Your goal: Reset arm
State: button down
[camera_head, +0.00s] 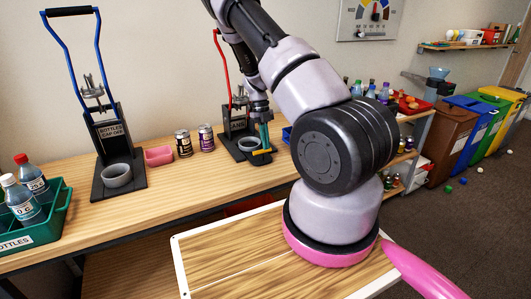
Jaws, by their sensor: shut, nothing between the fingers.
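My gripper (264,148) hangs pointing down over the wooden bench (215,185), in front of the can press (236,127) with the red handle. Its teal fingers look shut, with nothing seen between them. A grey cup (247,144) at the foot of the press is next to the fingers. I cannot tell whether they touch. My arm's large joints cover much of the middle and right of the view.
A green bottle crate (62,212) is far left. Coloured bins (450,140) and shelves stand right. Bare bench lies in front of the cans.

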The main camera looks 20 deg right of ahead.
jog(key=s+a+r+n+t+y, duration=0.1)
jog(key=s+a+r+n+t, duration=0.3)
jog(key=r, duration=0.6)
jog(key=a+r+n+g+y, duration=0.1)
jog(key=a+r+n, duration=0.1)
jog(key=r+n, duration=0.55)
jog(key=s+a+r+n+t+y, duration=0.1)
jog(key=s+a+r+n+t, duration=0.15)
jog(key=r, duration=0.95)
jog(key=s+a+r+n+t, duration=0.2)
jog(key=s+r+n, duration=0.3)
jog(key=s+n, duration=0.3)
jog(key=s+a+r+n+t, duration=0.3)
jog(key=s+r+n, duration=0.3)
jog(key=s+n, duration=0.3)
jog(key=shift+s+a+r+h, duration=0.15)
jog(key=shift+s+r+h, duration=0.2)
jog(key=shift+s, duration=0.25)
